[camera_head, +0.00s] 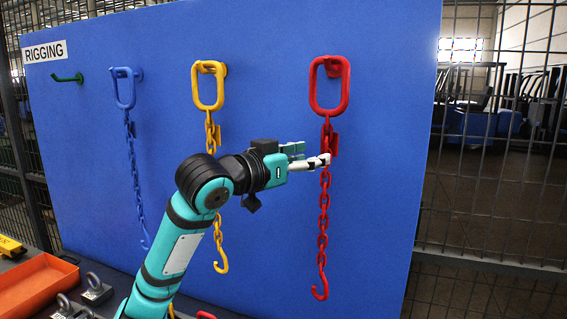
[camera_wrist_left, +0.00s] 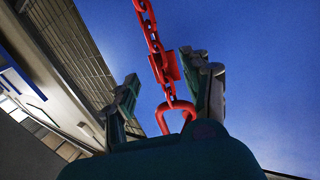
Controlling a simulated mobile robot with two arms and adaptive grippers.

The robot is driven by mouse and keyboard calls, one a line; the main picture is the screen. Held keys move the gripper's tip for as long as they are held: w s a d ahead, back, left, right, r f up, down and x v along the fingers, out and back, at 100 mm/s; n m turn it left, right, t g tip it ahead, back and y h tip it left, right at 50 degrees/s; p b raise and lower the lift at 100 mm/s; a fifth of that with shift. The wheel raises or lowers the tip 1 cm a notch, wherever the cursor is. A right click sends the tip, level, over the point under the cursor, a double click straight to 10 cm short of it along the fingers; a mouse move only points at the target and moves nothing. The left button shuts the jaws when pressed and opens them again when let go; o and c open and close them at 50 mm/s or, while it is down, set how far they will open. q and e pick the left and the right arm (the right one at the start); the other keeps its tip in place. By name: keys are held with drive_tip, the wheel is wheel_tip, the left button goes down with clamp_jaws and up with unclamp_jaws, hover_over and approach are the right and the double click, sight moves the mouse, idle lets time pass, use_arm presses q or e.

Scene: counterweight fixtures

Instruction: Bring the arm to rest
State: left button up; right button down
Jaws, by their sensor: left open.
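My left gripper (camera_head: 314,155) is raised in front of the blue board, at the upper part of the red chain (camera_head: 323,222). The red chain hangs from a red oblong ring (camera_head: 330,86) on a red hook. In the left wrist view, my open left gripper (camera_wrist_left: 167,70) has its two fingers spread apart. The red chain (camera_wrist_left: 153,38) appears in the gap between them, with the red ring (camera_wrist_left: 163,120) lower in the picture. I cannot tell whether a finger touches the chain. My right gripper is not in view.
The blue board (camera_head: 268,130) carries a yellow chain (camera_head: 211,132), a blue chain (camera_head: 131,165) and an empty green hook (camera_head: 67,78). A "RIGGING" sign (camera_head: 45,51) is at upper left. An orange tray (camera_head: 38,285) and metal weights (camera_head: 95,289) sit at lower left.

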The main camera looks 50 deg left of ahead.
use_arm(q)
drive_tip(key=s, duration=0.8)
drive_tip(key=shift+d, duration=0.15)
drive_tip(key=shift+s+r, duration=0.1)
